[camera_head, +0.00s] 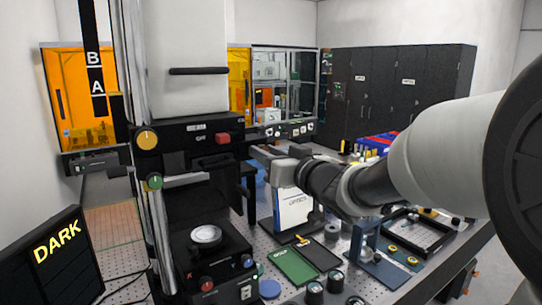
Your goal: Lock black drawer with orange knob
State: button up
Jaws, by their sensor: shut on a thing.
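A round orange knob (147,139) sits at the left end of the black upper housing of the tall instrument at left. A black drawer-like stage (222,262) at the instrument's base carries a round silver part (205,235) on top; I cannot tell for sure that it is the drawer. My gripper (262,152) is right of the housing, well to the right of the orange knob. Its fingers are small and partly hidden. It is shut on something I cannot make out.
A green knob (154,181) sits below the orange one. A DARK sign (58,240) stands at left. A green board (293,266) and several optical parts crowd the perforated table. Black cabinets (395,95) stand behind.

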jog(key=shift+f+n+b, duration=0.15)
jog(key=shift+n+b, duration=5.4)
jog(key=shift+n, duration=2.55)
jog(key=o, duration=1.1)
jog(key=shift+c, duration=0.2)
jog(key=p+v, duration=0.1)
jog(key=v, duration=1.6)
jog(key=shift+s, duration=0.25)
